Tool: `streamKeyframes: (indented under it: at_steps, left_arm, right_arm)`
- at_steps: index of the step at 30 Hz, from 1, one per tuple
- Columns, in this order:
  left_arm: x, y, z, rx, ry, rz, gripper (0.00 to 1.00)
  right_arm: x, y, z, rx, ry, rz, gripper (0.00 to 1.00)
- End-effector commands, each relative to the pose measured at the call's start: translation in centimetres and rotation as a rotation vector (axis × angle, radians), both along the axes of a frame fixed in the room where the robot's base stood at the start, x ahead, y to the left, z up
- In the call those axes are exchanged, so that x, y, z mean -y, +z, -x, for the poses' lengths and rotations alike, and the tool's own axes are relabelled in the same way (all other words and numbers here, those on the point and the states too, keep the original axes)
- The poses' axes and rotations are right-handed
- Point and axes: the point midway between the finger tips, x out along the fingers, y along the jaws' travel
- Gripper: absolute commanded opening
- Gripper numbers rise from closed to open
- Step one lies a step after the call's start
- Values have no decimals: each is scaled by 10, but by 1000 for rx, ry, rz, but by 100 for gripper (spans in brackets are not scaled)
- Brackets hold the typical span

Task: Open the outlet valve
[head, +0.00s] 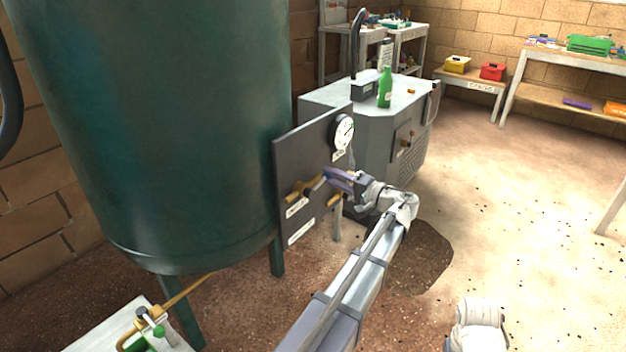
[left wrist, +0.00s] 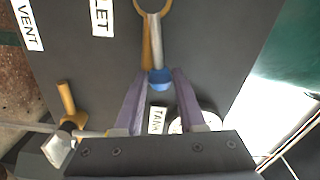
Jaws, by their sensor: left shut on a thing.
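The outlet valve is a brass fitting (head: 300,190) on a dark panel (head: 290,150) beside the green tank. Its grey lever (left wrist: 154,40) ends in a blue tip (left wrist: 160,80) in the left wrist view. A white label by it reads "LET" (left wrist: 102,16), with its start cut off. My left gripper (head: 332,179) reaches the panel from the right. In the left wrist view its purple fingers (left wrist: 160,77) are shut on the blue lever tip. The lever lies roughly along the fingers. My right gripper is out of view.
A round gauge (head: 343,132) sits above the valve. A second brass valve (left wrist: 67,100) is near the "VENT" label (left wrist: 28,24). A grey machine (head: 385,120) with a green bottle (head: 385,88) stands behind. Open floor lies to the right.

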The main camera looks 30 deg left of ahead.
Motion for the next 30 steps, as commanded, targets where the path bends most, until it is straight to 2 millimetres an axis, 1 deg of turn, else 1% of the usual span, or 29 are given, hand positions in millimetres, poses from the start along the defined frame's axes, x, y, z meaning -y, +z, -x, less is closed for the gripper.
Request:
streamKeyframes:
  at_steps: [2,5,9,12,21,22,27,29,30]
  left_arm:
    - [0,0,0,0,0,-1,8]
    - [0,-5,0,-30,0,-3,8]
    - [0,-14,-1,-131,0,-11,8]
    - [0,-18,-2,-186,0,-16,8]
    - [0,-18,-2,-216,0,-18,8]
    - [0,-18,-2,-215,0,-18,43]
    - [0,-18,-2,-215,0,-18,62]
    - [0,-18,-2,-215,0,-18,68]
    - [0,-18,-2,-214,0,-18,70]
  right_arm:
    - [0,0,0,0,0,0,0]
    - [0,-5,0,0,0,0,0]
    - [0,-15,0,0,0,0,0]
    - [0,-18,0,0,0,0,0]
    - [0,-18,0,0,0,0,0]
    - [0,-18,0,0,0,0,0]
    - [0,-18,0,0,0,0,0]
    - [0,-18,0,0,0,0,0]
    - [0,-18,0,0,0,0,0]
